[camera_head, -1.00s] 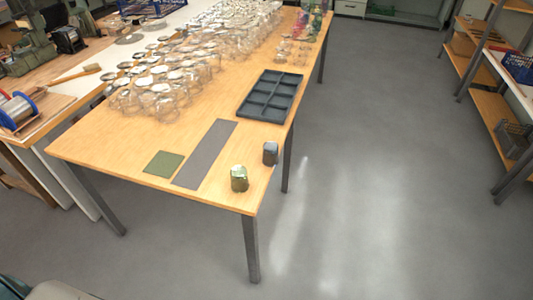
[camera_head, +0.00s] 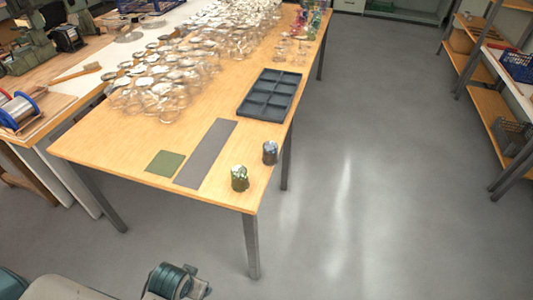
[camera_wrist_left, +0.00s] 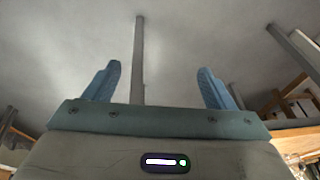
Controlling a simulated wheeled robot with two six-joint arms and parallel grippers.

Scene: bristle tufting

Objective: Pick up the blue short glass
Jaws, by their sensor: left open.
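The blue short glass (camera_head: 270,153) stands upright near the right edge of the wooden table, and looks dark blue-grey. A green short glass (camera_head: 239,178) stands just left of it and nearer the front corner. My left gripper (camera_wrist_left: 160,85) is open and empty in the left wrist view, its two blue fingers wide apart with the floor and a table leg behind them. In the head view part of my left arm shows at the bottom left, well short of the table. My right gripper is in neither view.
A dark compartment tray (camera_head: 270,95) lies farther back on the table (camera_head: 105,145). A grey mat (camera_head: 207,152) and a small green mat (camera_head: 165,163) lie left of the glasses. Many clear glasses (camera_head: 165,85) crowd the back left. Open floor (camera_head: 390,190) lies to the right.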

